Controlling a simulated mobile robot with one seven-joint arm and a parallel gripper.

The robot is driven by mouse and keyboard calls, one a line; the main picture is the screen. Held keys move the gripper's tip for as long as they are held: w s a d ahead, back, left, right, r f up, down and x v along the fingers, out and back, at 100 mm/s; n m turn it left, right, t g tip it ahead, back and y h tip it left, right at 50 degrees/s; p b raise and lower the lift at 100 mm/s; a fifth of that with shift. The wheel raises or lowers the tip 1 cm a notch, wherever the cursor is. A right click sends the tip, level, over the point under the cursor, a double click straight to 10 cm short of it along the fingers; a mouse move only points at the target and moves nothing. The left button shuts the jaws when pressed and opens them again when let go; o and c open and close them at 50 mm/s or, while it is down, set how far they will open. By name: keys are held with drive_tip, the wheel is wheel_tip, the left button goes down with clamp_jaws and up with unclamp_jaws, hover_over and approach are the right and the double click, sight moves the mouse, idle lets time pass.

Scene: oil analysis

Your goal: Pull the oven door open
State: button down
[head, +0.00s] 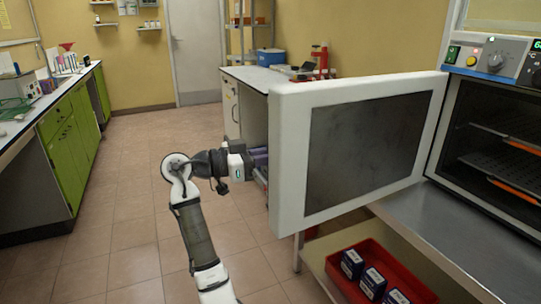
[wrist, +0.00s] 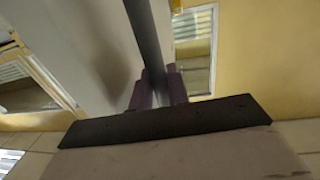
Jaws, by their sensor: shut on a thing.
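The oven door (head: 284,165) stands swung wide open, its white frame and dark glass (head: 365,150) facing the head camera. The oven (head: 495,140) on the right shows its open inside with racks. My gripper (head: 259,165) is at the door's free left edge, partly hidden behind it in the head view. In the wrist view, the purple fingers of my gripper (wrist: 159,90) are closed on a dark bar, the door handle (wrist: 146,35), beside the pale door face (wrist: 85,45). The handle itself is hidden behind the door in the head view.
The steel bench (head: 455,245) carries the oven, with a red crate (head: 335,283) of small boxes on a lower shelf. A white-topped counter (head: 250,78) stands behind the door. Green cabinets (head: 65,160) line the left. The tiled floor (head: 125,190) between is clear.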

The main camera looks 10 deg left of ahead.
drive_tip(key=c, duration=1.7)
unclamp_jaws()
drive_tip(key=b+v, duration=0.2)
drive_tip(key=v, duration=1.1)
drive_tip(key=shift+s+a, duration=0.25)
